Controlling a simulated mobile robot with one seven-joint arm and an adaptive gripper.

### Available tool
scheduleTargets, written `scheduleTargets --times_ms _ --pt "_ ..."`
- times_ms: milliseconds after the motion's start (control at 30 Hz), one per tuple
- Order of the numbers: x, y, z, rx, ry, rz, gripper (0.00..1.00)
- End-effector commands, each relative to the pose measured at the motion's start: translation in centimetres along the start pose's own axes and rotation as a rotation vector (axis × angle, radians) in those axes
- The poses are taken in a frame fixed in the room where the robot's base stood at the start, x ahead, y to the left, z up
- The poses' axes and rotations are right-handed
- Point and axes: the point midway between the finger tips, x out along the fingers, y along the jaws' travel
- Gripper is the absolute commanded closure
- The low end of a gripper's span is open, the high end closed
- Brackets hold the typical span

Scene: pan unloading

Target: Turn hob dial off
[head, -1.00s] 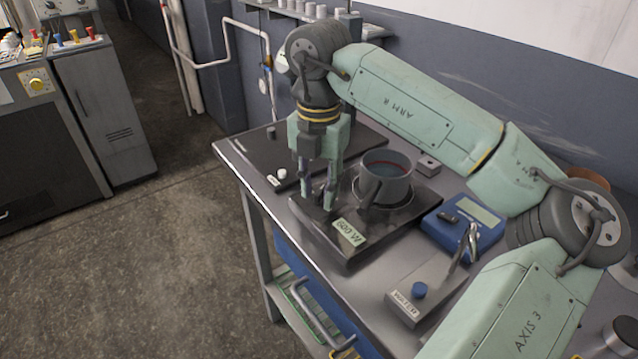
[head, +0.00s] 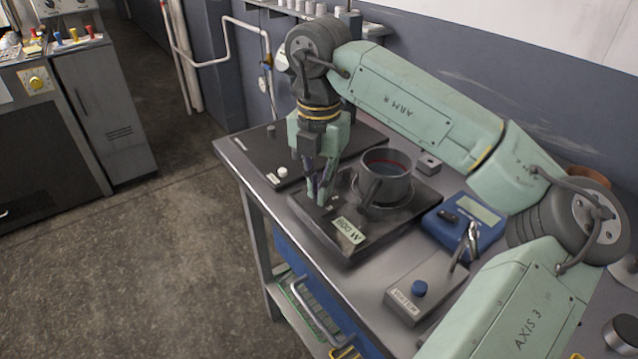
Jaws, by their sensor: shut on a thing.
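The dark hob (head: 378,233) sits on the metal bench, with a label reading 800 W (head: 350,230) at its front corner. A grey pan (head: 388,185) with a handle stands on the hob's round plate and holds something dark reddish. My gripper (head: 319,199) points down at the hob's left part, to the left of the pan. Its fingers are closed together low over the hob surface, shut on the hob dial. The dial itself is mostly hidden between the fingertips.
A dark plate with a white knob (head: 283,172) lies behind to the left. The bench's left edge is close to the hob. My arm spans the bench's right side.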

Motion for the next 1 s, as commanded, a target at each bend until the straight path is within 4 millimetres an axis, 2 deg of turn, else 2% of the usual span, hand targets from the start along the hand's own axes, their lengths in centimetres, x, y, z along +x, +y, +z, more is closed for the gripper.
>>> scheduleTargets --times_ms 367,1000 --pt "0.23 -0.07 0.03 -0.148 -0.001 0.000 1.00" --pt "0.05 -0.32 0.17 -0.730 -0.002 0.001 1.00"
